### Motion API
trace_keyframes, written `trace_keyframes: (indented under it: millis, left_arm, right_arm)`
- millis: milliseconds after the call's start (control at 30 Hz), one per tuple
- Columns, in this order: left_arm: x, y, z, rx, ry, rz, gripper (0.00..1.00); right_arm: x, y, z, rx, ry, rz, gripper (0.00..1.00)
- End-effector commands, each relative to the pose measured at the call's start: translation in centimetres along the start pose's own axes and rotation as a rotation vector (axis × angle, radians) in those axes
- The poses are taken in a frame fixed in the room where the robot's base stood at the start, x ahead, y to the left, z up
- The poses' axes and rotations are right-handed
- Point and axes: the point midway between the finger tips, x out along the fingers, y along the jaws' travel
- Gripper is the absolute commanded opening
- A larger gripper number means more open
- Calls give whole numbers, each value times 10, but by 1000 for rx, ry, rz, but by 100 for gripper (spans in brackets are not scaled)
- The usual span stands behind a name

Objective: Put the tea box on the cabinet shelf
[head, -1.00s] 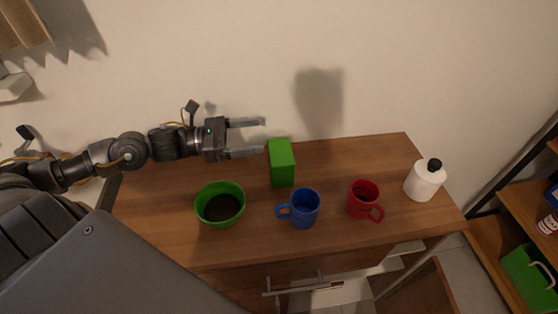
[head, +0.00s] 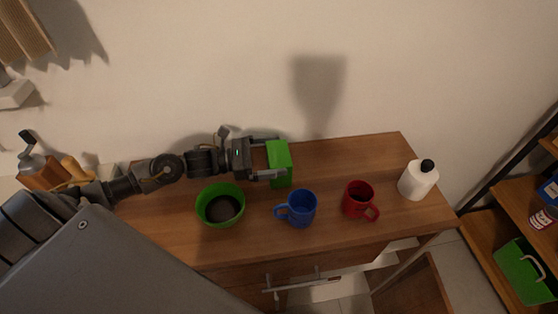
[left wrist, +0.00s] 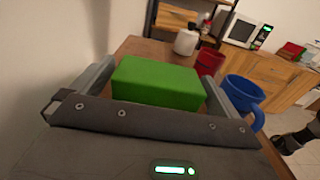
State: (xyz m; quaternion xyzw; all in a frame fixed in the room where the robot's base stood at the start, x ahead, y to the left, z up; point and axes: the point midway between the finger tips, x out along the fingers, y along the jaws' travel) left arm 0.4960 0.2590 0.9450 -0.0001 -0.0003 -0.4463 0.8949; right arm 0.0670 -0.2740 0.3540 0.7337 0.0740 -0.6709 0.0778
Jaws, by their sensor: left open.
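The tea box appears to be the upright green box (head: 281,164) on the wooden cabinet top; no label is visible. It also shows in the left wrist view, where the green box (left wrist: 158,82) fills the space between my fingers. My left gripper (head: 268,160) is open around the box, one finger on its far side and one on its near side. Whether the fingers touch it I cannot tell. The cabinet (head: 335,249) has a wooden top, with an open lower part at the front right.
A green bowl (head: 221,205), a blue mug (head: 297,209) and a red mug (head: 360,200) stand in front of and beside the box. A white bottle (head: 417,181) stands at the right end. A shelf rack with a green crate (head: 526,272) is at the far right.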

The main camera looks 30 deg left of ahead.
Motion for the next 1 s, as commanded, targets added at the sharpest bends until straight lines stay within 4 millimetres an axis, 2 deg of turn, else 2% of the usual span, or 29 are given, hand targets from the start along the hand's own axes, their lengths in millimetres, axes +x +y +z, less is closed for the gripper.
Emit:
trace_keyframes:
  millis: [133, 400, 700, 733, 767, 1000]
  left_arm:
    - [15, 0, 2, -1, -1, 1, 100]
    - [17, 0, 0, -1, 1, 0, 100]
    - [17, 0, 0, 0, 1, 0, 61]
    - [17, 0, 0, 1, -1, 0, 61]
    - [17, 0, 0, 1, -1, 0, 57]
    - [17, 0, 2, 2, -1, 0, 57]
  right_arm:
    - [-7, 0, -1, 0, 0, 0, 33]
    - [-6, 1, -1, 1, 0, 1, 33]
    - [-6, 1, -3, 1, 2, 1, 33]
    - [-6, 1, -3, 1, 2, 1, 33]
    - [-6, 1, -3, 1, 2, 1, 33]
    - [-5, 1, -3, 0, 3, 1, 33]
